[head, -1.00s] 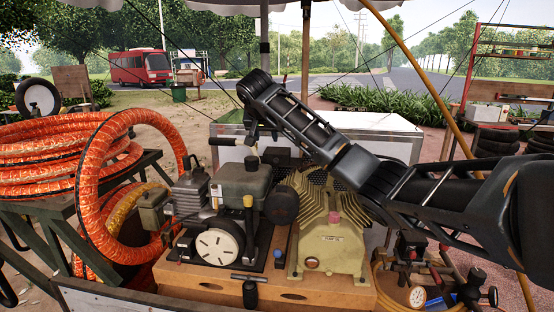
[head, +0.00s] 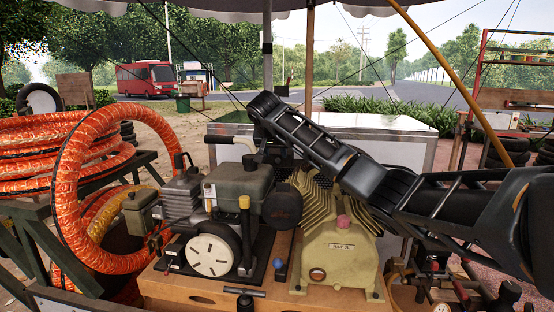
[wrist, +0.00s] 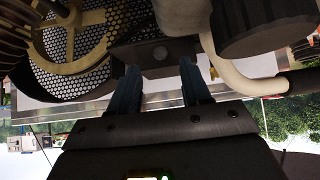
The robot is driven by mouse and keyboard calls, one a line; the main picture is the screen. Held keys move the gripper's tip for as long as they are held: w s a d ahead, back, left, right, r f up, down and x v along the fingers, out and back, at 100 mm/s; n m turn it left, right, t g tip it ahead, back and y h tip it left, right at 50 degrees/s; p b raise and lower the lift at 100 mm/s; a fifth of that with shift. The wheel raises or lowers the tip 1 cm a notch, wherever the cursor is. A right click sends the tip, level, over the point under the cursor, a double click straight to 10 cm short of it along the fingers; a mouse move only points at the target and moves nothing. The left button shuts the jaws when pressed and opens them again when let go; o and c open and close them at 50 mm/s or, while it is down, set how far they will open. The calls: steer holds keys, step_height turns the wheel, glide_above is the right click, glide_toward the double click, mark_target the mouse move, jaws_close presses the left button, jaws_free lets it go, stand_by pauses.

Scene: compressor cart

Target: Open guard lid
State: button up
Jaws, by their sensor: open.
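A perforated black mesh guard (wrist: 85,55) shows at upper left in the wrist view, with a yellowish spoked wheel (wrist: 65,47) at it. A dark flat plate with a round bolt (wrist: 160,53) lies just beyond my fingertips; I cannot tell whether it is the guard lid's edge. My gripper (wrist: 160,72) is open, its two blue-grey fingers on either side below the plate, with no clear contact visible. In the head view part of the mesh guard (head: 322,181) shows behind the ribbed pump. My gripper (head: 265,143) is behind the engine there, its fingers mostly hidden.
The engine (head: 240,190) and the beige pump (head: 340,255) stand close together on a wooden base. A pale curved pipe (wrist: 235,80) with a dark grip runs close right of my fingers in the wrist view. Orange hose coils (head: 75,190) fill the left. A white-topped box (head: 390,125) stands behind.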

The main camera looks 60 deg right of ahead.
mark_target(278, 160)
steer(key=shift+x, duration=2.4)
jaws_close()
